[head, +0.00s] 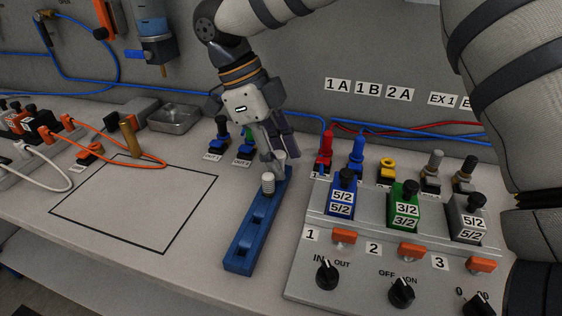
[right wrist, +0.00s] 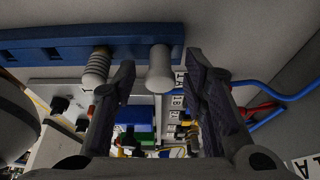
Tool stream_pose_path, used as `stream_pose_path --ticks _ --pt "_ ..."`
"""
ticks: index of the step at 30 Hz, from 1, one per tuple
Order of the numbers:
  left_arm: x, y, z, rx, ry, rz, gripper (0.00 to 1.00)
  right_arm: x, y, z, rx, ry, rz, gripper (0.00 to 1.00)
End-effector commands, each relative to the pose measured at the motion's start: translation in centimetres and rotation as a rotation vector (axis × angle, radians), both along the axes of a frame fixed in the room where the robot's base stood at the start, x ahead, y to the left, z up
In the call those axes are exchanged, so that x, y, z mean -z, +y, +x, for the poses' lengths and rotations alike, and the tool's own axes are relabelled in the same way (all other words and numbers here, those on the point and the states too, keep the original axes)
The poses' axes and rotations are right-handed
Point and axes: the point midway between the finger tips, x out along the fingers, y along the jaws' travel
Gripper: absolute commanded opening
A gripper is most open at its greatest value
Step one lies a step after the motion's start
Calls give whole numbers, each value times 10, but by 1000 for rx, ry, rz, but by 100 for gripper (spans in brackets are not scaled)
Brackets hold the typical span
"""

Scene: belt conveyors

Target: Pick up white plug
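A smooth white plug (head: 280,159) stands at the far end of a blue rack (head: 240,250). In the right wrist view the smooth plug (right wrist: 160,72) lies between my two finger pads, with a visible gap on each side. A ribbed whitish plug (head: 268,184) stands beside it in the same rack; in the right wrist view it (right wrist: 97,66) is outside the left finger. My right gripper (head: 273,148) is open and comes down at the rack's far end, partly hiding the smooth plug in the head view. My left gripper is not in view.
A valve panel (head: 300,285) with blue, green and grey blocks and knobs stands right of the rack. A metal tray (head: 174,118) and small connectors are behind. An outlined rectangle (head: 140,205) on the left is mostly clear, with an orange cable (head: 110,142) crossing its back.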

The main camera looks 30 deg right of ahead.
Motion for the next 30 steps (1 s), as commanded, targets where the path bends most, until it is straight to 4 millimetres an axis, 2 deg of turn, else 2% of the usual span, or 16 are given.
stream_pose_path --ticks 3,8,9,20,24,30 --pt "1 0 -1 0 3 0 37 1 0 0 -1 2 0 40" --pt "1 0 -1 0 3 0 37 1 0 0 -1 2 0 3" --pt "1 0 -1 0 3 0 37 1 0 0 -1 2 0 0" --pt "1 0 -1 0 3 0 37 -4 0 1 0 1 -1 0" --pt "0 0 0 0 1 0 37 -34 1 1 0 -2 1 0" --pt "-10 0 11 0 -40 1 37 -93 40 -30 -6 -9 -2 0"
